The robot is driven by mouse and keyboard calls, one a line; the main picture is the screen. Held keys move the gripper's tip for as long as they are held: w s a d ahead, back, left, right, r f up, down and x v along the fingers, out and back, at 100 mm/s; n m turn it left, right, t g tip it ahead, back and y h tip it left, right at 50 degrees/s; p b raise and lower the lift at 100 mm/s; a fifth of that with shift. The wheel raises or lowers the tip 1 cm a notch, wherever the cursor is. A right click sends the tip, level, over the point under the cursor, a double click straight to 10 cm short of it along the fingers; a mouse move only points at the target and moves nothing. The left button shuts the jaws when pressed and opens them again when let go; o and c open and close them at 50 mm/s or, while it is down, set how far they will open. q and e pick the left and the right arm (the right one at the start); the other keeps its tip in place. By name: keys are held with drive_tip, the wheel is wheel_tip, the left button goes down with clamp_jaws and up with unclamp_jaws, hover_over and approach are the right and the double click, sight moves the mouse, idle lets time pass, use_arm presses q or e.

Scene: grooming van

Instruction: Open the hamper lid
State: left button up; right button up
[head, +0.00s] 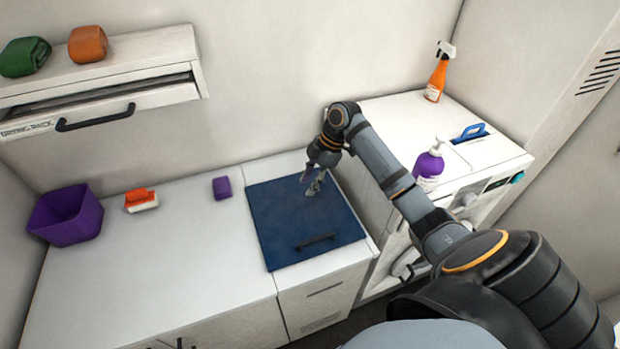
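The hamper lid is a dark blue square panel (275,215) set in the white counter, lying flat and closed. A black bar handle (316,242) is fixed near its front edge. My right gripper (312,186) points down over the back right part of the lid, behind the handle and apart from it. Its fingers look spread with nothing between them. I cannot tell whether the fingertips touch the lid. My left gripper is not in view.
A purple bin (66,215), an orange and white sponge-like item (141,200) and a small purple block (222,188) stand on the counter left of the lid. A purple pump bottle (429,168) and orange spray bottle (437,75) stand on the right cabinet. A drying rack drawer (100,108) is above left.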

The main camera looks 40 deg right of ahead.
drive_tip(key=shift+c, duration=0.2)
clamp_jaws()
drive_tip(key=shift+o, duration=0.2)
unclamp_jaws()
drive_tip(key=v, duration=1.2)
